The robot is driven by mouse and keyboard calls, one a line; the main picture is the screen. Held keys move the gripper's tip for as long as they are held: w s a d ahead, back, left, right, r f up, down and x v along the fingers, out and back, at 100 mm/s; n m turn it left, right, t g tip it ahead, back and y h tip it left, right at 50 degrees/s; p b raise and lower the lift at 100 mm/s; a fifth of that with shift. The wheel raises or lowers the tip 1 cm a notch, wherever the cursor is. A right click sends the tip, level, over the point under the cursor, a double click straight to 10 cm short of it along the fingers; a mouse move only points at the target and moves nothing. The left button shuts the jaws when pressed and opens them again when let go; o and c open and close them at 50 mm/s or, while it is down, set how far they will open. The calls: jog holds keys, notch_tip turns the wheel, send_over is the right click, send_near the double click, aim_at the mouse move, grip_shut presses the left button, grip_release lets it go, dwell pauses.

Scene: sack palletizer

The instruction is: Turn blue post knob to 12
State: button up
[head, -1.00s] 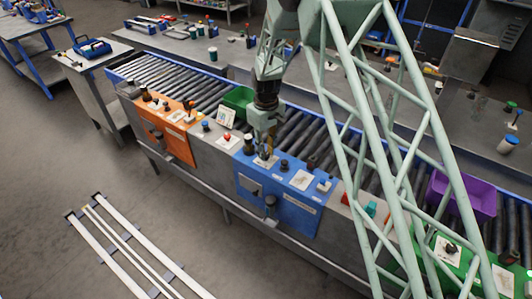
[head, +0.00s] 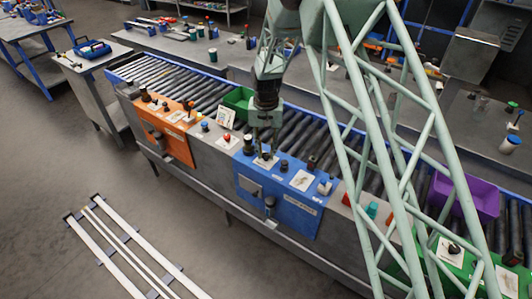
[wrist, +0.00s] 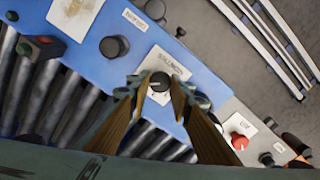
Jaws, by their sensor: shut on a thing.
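The blue post (head: 252,188) is a blue panel on the front of the conveyor, and it fills much of the wrist view (wrist: 192,58). A small dark knob (wrist: 160,90) with a pale pointer mark sits on a white printed dial plate (wrist: 163,63). I cannot read the numbers on the plate. My gripper (wrist: 159,88) is shut on this knob, with one finger on each side. In the head view my gripper (head: 265,150) is low over the back left of the blue post and hides the knob.
A larger black knob (wrist: 114,46) stands beside the dial plate on the blue post. A red button (wrist: 239,141) is on the grey panel nearby. Conveyor rollers (head: 300,138) run behind. A green bin (head: 238,100) and a purple bin (head: 465,195) stand on the line.

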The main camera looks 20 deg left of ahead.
aim_at(266, 155)
jog(key=shift+m, duration=1.3)
jog(key=o, duration=0.9)
jog(key=shift+r, duration=0.15)
jog(key=shift+r, duration=5.85)
jog(key=shift+r, duration=0.1)
